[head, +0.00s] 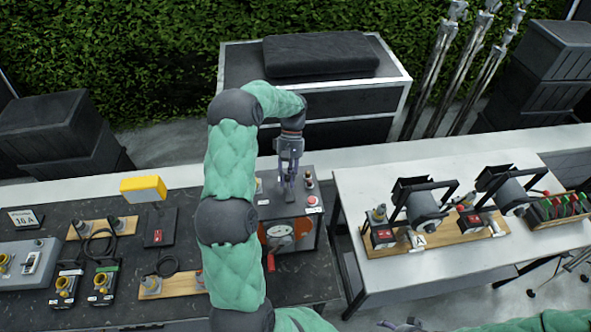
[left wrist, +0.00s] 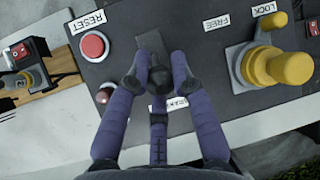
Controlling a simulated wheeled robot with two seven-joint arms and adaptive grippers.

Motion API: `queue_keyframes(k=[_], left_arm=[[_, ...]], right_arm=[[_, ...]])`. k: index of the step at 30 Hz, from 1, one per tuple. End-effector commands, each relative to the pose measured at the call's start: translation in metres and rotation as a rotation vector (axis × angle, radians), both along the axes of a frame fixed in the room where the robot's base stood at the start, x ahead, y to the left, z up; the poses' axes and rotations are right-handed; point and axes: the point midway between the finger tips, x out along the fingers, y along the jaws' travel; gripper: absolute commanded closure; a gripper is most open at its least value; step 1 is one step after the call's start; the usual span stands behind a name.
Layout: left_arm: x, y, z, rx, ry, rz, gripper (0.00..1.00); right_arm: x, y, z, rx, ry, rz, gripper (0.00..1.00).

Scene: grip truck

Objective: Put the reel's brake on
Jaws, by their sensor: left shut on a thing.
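My left gripper (head: 288,183) points down over the top of the dark reel box (head: 316,226). In the left wrist view its fingers (left wrist: 159,78) are shut on a black brake lever (left wrist: 159,77), beside a partly hidden label that seems to read BRAKE. A red button (left wrist: 93,45) labelled RESET is left of the fingers. A yellow knob (left wrist: 285,66) stands at the right, near labels FREE and LOCK. In the head view a pale disc (head: 279,230) and a red handle (head: 271,262) show on the box's front. A bit of my right gripper (head: 402,325) shows at the bottom edge.
A white table (head: 355,185) at the right holds two more reels (head: 423,208) on a wooden board. The dark bench (head: 105,205) at the left holds connectors, cables and a yellow block (head: 143,188). My left arm hides part of the bench. A black case (head: 320,55) stands behind.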

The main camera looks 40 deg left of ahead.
Motion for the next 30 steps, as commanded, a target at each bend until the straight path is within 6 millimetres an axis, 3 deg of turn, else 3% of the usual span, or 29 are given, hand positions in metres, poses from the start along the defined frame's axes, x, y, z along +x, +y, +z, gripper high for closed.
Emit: queue_keyframes(k=[23, 24, 26, 27, 30], left_arm=[[-0.0001, 0.0022, -0.0043, -0.085, 0.071, 0.001, 1.0], [-0.0001, 0.0022, -0.0043, -0.085, 0.071, 0.001, 0.74], [-0.0002, 0.0022, -0.0042, -0.085, 0.071, 0.001, 0.57], [-0.0003, 0.0023, -0.0042, -0.085, 0.071, 0.001, 0.52], [-0.0004, 0.0023, -0.004, -0.084, 0.072, 0.0, 0.52]], right_arm=[[0.0, -0.0001, 0.0047, 0.0, 0.0, 0.0, 0.3], [0.0, -0.0001, 0.0047, 0.0, 0.0, 0.0, 0.3], [0.0001, 0.0, 0.0048, 0.0, 0.0, 0.0, 0.3], [0.0001, 0.0, 0.0048, 0.0, 0.0, 0.0, 0.3], [0.0001, 0.0, 0.0048, 0.0, 0.0, 0.0, 0.3]])
